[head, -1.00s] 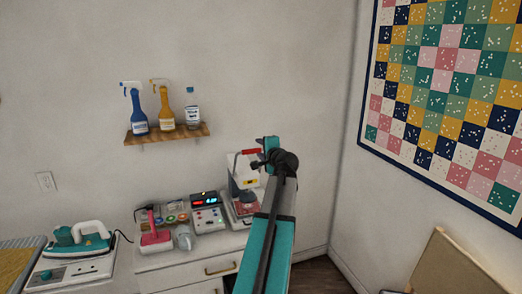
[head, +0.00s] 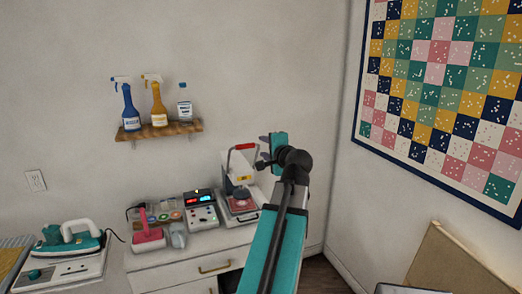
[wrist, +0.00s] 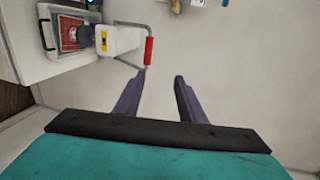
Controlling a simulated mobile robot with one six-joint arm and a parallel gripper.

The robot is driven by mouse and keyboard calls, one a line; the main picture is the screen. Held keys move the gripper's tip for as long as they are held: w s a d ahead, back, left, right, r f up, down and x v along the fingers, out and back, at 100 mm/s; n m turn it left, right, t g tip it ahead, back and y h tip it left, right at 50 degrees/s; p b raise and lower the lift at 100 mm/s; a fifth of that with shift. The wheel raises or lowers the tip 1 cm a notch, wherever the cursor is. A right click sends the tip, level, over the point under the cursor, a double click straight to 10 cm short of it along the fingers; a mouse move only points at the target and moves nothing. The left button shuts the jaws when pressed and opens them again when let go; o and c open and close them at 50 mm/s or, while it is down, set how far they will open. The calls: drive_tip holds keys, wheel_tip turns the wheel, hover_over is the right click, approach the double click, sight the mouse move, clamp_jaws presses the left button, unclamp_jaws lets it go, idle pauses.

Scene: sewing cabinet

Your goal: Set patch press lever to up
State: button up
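In the wrist view, the press (wrist: 118,40) is at upper left and the red grip (wrist: 148,51) reaches toward my fingers. My gripper (head: 262,152) is just right of the lever in the head view. Its two purple fingers (wrist: 160,76) are open with nothing between them. The left fingertip appears close to the grip; I cannot tell whether they touch.
A control box with lit displays (head: 202,212) stands left of the press. A pink-handled tool (head: 148,238) and a teal iron (head: 75,243) are farther left. A shelf (head: 185,128) with bottles hangs above. A quilt (head: 440,95) hangs on the right wall.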

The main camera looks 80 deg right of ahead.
drive_tip(key=shift+v, duration=1.4)
